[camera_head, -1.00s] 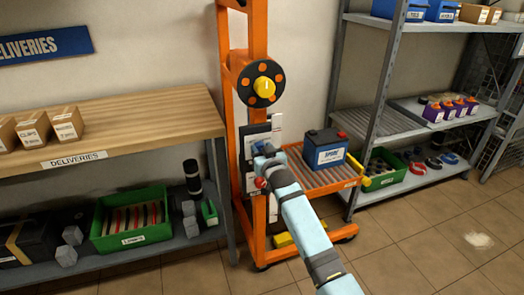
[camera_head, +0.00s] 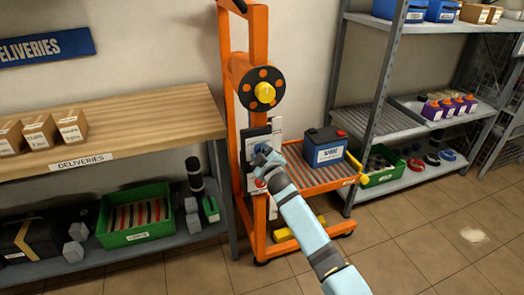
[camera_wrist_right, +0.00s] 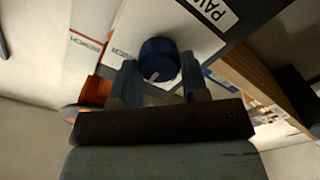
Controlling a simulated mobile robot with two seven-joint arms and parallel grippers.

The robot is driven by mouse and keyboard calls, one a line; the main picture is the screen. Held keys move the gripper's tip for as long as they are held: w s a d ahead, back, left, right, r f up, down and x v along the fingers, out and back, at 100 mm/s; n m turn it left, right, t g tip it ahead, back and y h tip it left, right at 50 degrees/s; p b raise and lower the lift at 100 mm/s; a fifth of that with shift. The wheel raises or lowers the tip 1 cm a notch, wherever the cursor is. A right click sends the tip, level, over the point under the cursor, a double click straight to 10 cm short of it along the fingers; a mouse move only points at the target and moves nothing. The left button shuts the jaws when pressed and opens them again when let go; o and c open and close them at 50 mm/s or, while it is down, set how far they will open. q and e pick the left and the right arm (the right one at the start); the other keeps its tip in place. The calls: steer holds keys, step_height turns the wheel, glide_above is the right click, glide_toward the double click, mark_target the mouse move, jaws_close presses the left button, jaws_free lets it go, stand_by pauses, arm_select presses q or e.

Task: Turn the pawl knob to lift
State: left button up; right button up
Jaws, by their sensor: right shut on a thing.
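The blue pawl knob (camera_wrist_right: 160,62) shows in the right wrist view on a white plate, beside a "PAW..." label (camera_wrist_right: 215,12) that is cut off. Its short white pointer line faces the lower left of that picture. My right gripper (camera_wrist_right: 163,88) has one finger on each side of the knob and is shut on it. In the head view my right gripper (camera_head: 263,163) is at the panel on the orange lift's (camera_head: 258,40) post, and mostly hides the knob. My left gripper is not in view.
A dark battery (camera_head: 324,146) sits on the lift's roller platform (camera_head: 318,177), close right of my arm. A yellow-centred hub (camera_head: 264,91) is above the panel. The deliveries bench (camera_head: 135,120) stands left, a grey shelf rack (camera_head: 375,110) right.

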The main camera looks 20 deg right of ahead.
steer(key=n, duration=0.3)
steer(key=shift+n, duration=0.4)
steer(key=n, duration=0.5)
stand_by(0.4)
steer(key=o, duration=0.9)
steer(key=shift+w+f, duration=0.1)
arm_select(q)
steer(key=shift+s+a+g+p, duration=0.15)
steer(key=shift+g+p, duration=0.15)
steer(key=shift+p, duration=0.85)
arm_select(e)
steer(key=s, duration=1.4)
steer(key=shift+d, duration=0.2)
